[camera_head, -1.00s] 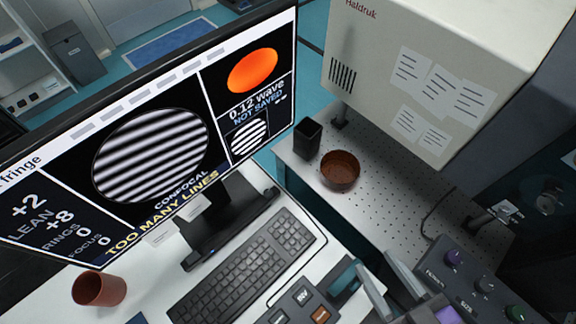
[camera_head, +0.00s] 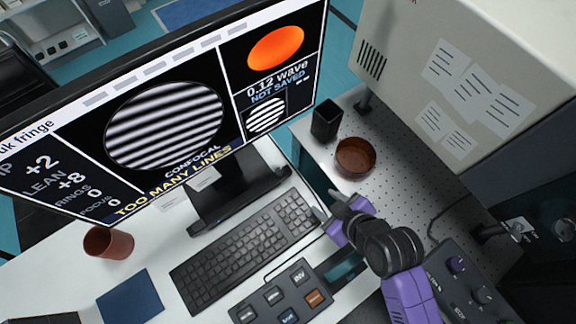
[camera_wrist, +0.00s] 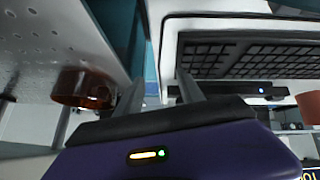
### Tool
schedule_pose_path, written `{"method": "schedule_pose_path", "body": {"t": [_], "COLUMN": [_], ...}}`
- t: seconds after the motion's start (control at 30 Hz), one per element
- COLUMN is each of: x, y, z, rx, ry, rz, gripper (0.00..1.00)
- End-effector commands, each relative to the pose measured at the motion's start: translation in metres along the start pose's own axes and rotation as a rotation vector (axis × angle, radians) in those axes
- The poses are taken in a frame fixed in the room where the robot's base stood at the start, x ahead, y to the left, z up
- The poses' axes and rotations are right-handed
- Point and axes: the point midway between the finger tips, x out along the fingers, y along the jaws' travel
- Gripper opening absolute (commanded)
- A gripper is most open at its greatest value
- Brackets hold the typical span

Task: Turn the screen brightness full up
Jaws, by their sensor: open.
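The monitor screen (camera_head: 165,130) is lit in the head view, with striped fringes, an orange disc and the words "TOO MANY LINES". It stands on a dark base (camera_head: 238,195) behind the keyboard. My gripper (camera_head: 328,206) is open and empty, with its fingers apart near the keyboard's right end, at the gap between the desk and the perforated table. In the wrist view, my gripper (camera_wrist: 160,95) shows the keyboard and a dark bar (camera_wrist: 225,88) with a small blue light beyond its fingers. I cannot make out a brightness control on the monitor.
A keyboard (camera_head: 245,250) and a button panel (camera_head: 282,297) lie on the white desk. A brown mug (camera_head: 108,243) stands left. A brown bowl (camera_head: 355,157) and a black cup (camera_head: 326,120) stand on the perforated table (camera_head: 415,180). A knob panel (camera_head: 465,280) is at right.

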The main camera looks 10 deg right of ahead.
Motion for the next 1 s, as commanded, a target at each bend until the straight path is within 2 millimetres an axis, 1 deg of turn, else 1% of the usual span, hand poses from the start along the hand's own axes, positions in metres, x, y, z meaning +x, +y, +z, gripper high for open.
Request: {"method": "schedule_pose_path", "body": {"t": [0.03, 0.1, 0.17, 0.3, 0.4, 0.5, 0.6, 0.7, 0.8, 0.87, 1.0], "x": [0.011, 0.023, 0.030, 0.041, 0.041, 0.036, 0.030, 0.025, 0.025, 0.028, 0.043], "y": [0.003, 0.003, 0.003, 0.005, 0.007, 0.009, 0.012, 0.013, 0.012, 0.010, 0.002], "z": [-0.014, -0.026, -0.039, -0.073, -0.098, -0.119, -0.134, -0.142, -0.144, -0.142, -0.135], "rx": [-0.040, -0.096, -0.148, -0.282, -0.384, -0.473, -0.540, -0.579, -0.594, -0.595, -0.594], "ry": [-0.015, -0.047, -0.071, -0.121, -0.151, -0.173, -0.189, -0.199, -0.203, -0.205, -0.207], "rz": [-0.034, -0.089, -0.138, -0.261, -0.352, -0.431, -0.489, -0.526, -0.541, -0.545, -0.545], "gripper": [0.45, 0.45, 0.45, 0.45, 0.45, 0.45, 0.45, 0.45, 0.45, 0.45, 0.45]}}
